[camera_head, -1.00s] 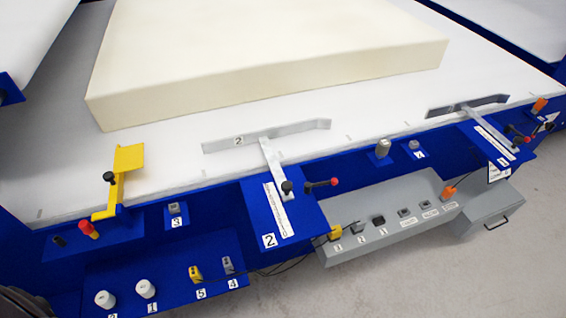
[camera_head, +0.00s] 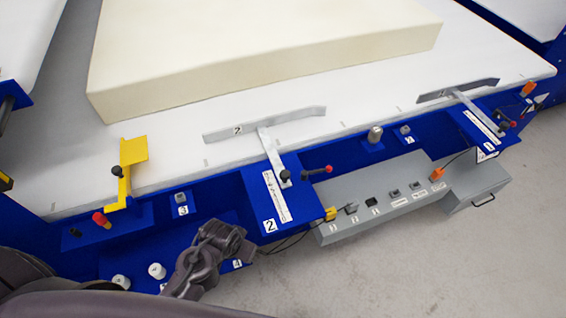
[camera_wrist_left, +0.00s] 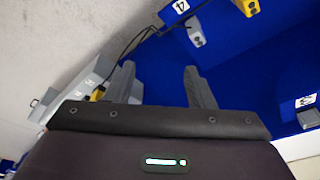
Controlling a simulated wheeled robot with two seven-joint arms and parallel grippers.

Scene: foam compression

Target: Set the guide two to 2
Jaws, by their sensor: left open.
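Guide two is a grey metal fence (camera_head: 265,124) marked 2, lying on the white table in front of the foam block. The scale's numbers are too small to read. My left gripper (camera_head: 232,240) is at the lower middle, left of and below the bracket, apart from it. In the left wrist view its two fingers (camera_wrist_left: 158,85) are spread with nothing between them. My right gripper is out of view.
A cream foam block (camera_head: 250,60) lies on the white table. A yellow guide (camera_head: 131,160) is at the left, a second grey fence (camera_head: 458,91) at the right. A grey control box (camera_head: 380,200) with several switches sits below. White knobs (camera_head: 157,270) are beside my arm.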

